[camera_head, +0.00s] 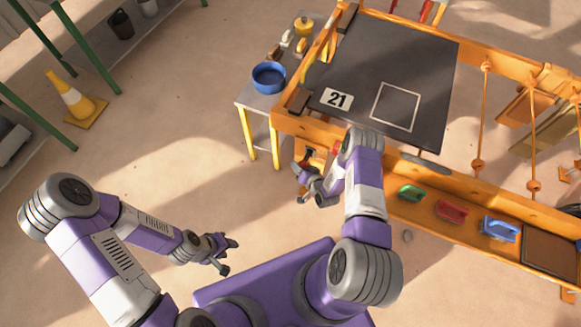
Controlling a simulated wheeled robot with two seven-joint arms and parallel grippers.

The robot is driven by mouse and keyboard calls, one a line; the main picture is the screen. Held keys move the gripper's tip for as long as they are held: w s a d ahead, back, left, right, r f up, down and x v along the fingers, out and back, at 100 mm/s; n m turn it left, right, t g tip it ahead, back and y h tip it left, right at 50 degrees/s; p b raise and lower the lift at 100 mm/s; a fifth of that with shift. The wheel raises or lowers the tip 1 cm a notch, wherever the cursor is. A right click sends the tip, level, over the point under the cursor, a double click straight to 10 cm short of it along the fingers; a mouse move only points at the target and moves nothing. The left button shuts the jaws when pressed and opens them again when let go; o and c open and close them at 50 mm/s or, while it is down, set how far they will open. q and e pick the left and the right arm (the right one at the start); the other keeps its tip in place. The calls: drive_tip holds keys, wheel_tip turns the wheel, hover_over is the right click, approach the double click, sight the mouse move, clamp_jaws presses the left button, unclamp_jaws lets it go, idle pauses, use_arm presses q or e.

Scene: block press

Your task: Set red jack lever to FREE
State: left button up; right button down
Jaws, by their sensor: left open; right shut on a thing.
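The orange press frame (290,122) stands at the upper right, with a small red part (336,149) on its near side, partly hidden by my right arm. This may belong to the red jack lever, but its setting and any FREE mark are too small to read. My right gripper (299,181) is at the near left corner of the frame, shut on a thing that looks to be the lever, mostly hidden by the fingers. My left gripper (229,256) is open and empty over the bare floor, well apart from the press.
A dark board (395,60) with a white square and a 21 card (337,98) tops the press. Green (411,193), red (452,211) and blue (500,229) pieces lie in the front tray. A side table holds a blue bowl (268,77).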

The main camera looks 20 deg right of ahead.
drive_tip(key=shift+w+d+r, duration=0.15)
drive_tip(key=shift+w+r, duration=0.1)
drive_tip(key=shift+r, duration=0.25)
drive_tip(key=shift+w+d+r, duration=0.15)
drive_tip(key=shift+w+r, duration=0.05)
drive_tip(key=shift+r, duration=0.25)
drive_tip(key=c, duration=0.6)
unclamp_jaws()
drive_tip(key=shift+r, duration=0.1)
drive_tip(key=shift+d, duration=0.1)
drive_tip(key=p+v, duration=0.2)
drive_tip(key=v, duration=0.6)
drive_tip(key=shift+s+a+f, duration=0.15)
drive_tip(key=shift+a+f, duration=0.25)
drive_tip(key=shift+f, duration=0.05)
